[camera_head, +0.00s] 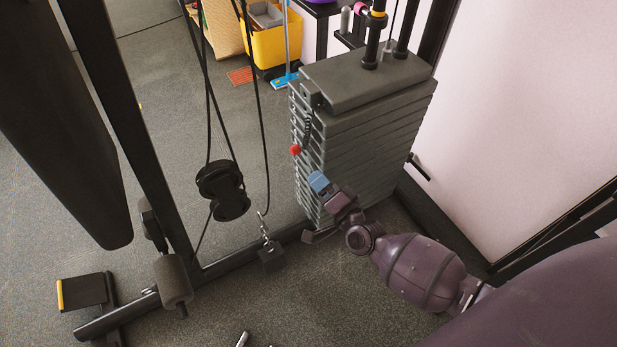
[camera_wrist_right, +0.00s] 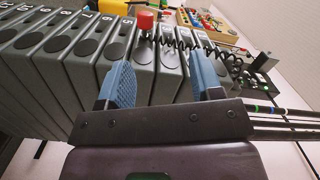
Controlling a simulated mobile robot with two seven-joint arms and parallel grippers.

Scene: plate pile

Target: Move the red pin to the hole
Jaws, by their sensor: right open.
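The red pin (camera_head: 295,150) sticks out from the left face of the grey weight stack (camera_head: 375,135), in its upper half. In the right wrist view the red pin (camera_wrist_right: 145,19) stands near a plate beside the one marked 5, and a black coiled cord runs to the right from it. My right gripper (camera_head: 319,183) is below and right of the pin, close to the stack. Its blue fingers (camera_wrist_right: 163,80) are open and empty, and the pin head is beyond the fingertips, apart from them. I cannot clearly make out the target hole. My left gripper is not in view.
Black cables and a pulley (camera_head: 222,190) hang left of the stack. A chain with a black block (camera_head: 270,254) is below them. A black frame post (camera_head: 130,130) and padded roller (camera_head: 173,280) stand at left. A yellow bin (camera_head: 276,48) is behind. A pale wall is at right.

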